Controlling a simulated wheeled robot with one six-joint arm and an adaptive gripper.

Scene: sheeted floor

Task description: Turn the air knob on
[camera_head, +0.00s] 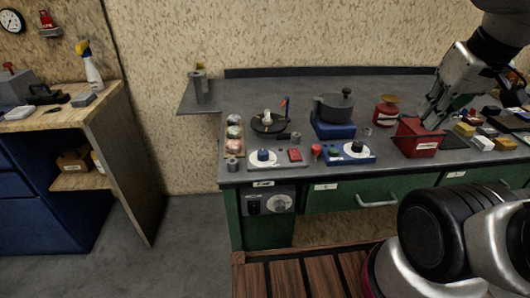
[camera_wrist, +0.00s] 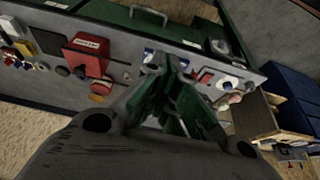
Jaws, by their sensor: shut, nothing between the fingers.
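Below the worktop's left front corner, a grey panel (camera_head: 268,203) carries a round pale dial with a dark centre (camera_head: 279,203) and a dark control (camera_head: 254,208); a small label sits above, too small to read. I cannot tell which one is the air knob. My gripper (camera_head: 432,121) is over the right of the worktop, close above a red box (camera_head: 416,143), away from all the dials. In the wrist view its green fingers (camera_wrist: 172,85) are shut and empty.
The worktop holds a black pan (camera_head: 269,124), a grey pot on a blue base (camera_head: 334,128), and several small blocks at right. Green drawers with a handle (camera_head: 378,202) are below. A wooden shelf unit (camera_head: 112,125) stands left, with open floor between.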

